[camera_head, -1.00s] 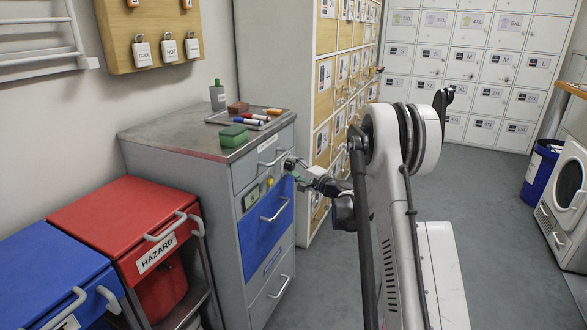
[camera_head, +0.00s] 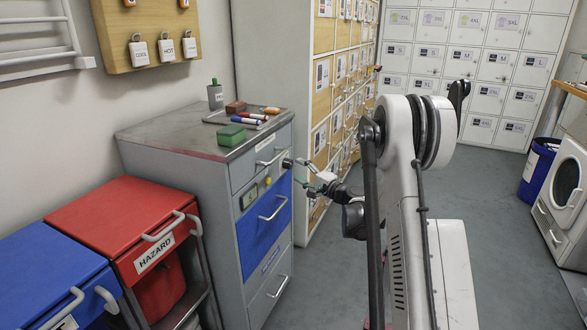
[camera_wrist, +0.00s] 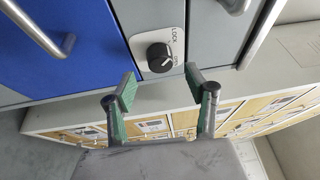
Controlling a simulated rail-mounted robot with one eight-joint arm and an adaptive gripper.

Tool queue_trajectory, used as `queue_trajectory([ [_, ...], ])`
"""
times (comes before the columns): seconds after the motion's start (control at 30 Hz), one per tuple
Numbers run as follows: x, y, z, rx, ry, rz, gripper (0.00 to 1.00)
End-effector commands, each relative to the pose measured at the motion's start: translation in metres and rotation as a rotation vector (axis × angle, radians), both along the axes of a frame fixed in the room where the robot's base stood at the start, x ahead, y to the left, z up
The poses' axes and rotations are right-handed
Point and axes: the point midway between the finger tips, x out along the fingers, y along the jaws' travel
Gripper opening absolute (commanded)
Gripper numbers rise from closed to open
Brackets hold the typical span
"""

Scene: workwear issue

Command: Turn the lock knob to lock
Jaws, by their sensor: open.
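The lock knob (camera_wrist: 159,57) is round and black, on a white plate (camera_wrist: 142,41) beside the blue drawer (camera_wrist: 60,45). The plate carries the words LOCK and OPEN. A pale mark shows on the knob's right side, near OPEN; its exact angle is hard to read. In the head view the knob (camera_head: 287,163) is a small dark disc at the cabinet's front right edge. My gripper (camera_wrist: 161,84) is open and empty, its green-padded fingertips apart, in front of the knob and not around it. It also shows in the head view (camera_head: 302,172), just right of the cabinet.
The grey cabinet (camera_head: 188,165) has a blue drawer with a bar handle (camera_head: 273,208). Markers and a green block (camera_head: 232,135) lie on top. A red HAZARD bin (camera_head: 118,217) and a blue bin stand left.

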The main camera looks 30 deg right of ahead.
Motion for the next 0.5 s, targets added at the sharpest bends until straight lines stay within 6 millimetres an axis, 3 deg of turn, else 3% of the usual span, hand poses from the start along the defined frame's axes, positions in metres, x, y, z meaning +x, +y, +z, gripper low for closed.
queue_trajectory([
  [0.2, -0.041, -0.012, -0.002, 0.000, 0.000, -0.001, 0.50],
  [0.5, -0.065, -0.019, -0.004, 0.000, 0.000, 0.000, 0.50],
])
